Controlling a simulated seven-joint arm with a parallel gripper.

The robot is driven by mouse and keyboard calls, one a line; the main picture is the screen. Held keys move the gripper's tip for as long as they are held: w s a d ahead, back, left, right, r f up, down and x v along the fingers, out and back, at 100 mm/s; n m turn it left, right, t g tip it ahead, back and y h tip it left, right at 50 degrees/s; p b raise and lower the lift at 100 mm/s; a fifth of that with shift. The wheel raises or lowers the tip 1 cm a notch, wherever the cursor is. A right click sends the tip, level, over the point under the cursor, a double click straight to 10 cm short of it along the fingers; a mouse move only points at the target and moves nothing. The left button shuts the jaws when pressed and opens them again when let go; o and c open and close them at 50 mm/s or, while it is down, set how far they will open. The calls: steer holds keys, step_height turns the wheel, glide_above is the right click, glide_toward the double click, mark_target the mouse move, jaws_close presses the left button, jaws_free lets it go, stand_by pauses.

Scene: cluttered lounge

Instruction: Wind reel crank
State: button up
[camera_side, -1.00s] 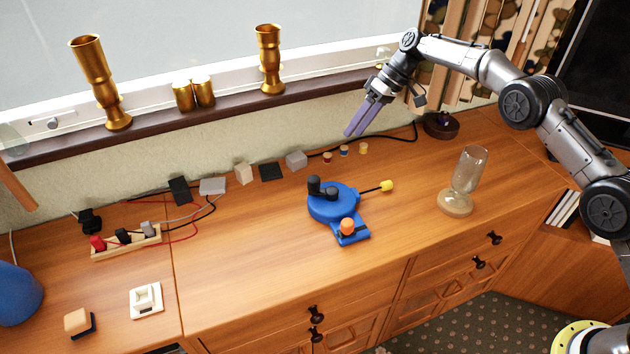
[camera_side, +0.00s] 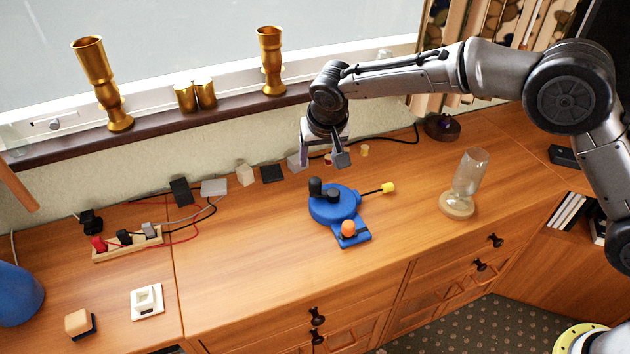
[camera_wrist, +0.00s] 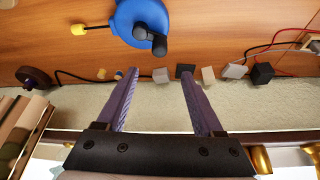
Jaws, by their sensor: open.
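The blue reel (camera_side: 325,209) sits on the wooden cabinet top, with a black crank (camera_side: 333,195) and its upright black knob (camera_side: 315,187) on top. An orange knob (camera_side: 348,228) is on its front foot, and a yellow-tipped rod (camera_side: 388,188) sticks out to the right. My gripper (camera_side: 323,163) is open and empty, pointing down, above and behind the reel in the side view. In the wrist view, the reel (camera_wrist: 126,22) and the crank knob (camera_wrist: 159,46) lie beyond the fingertips of my gripper (camera_wrist: 158,74), not between them.
Small blocks, including a black one (camera_side: 271,173), and cables line the wall. A glass jar on a round base (camera_side: 457,204) stands right of the reel. A plug rack (camera_side: 127,243) and a white switch (camera_side: 147,301) are left. The top in front of the reel is clear.

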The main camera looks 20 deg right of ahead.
mark_target(316, 180)
steer(key=x, duration=1.3)
steer(key=shift+d+f, duration=0.1)
steer(key=shift+f, duration=0.1)
jaws_close()
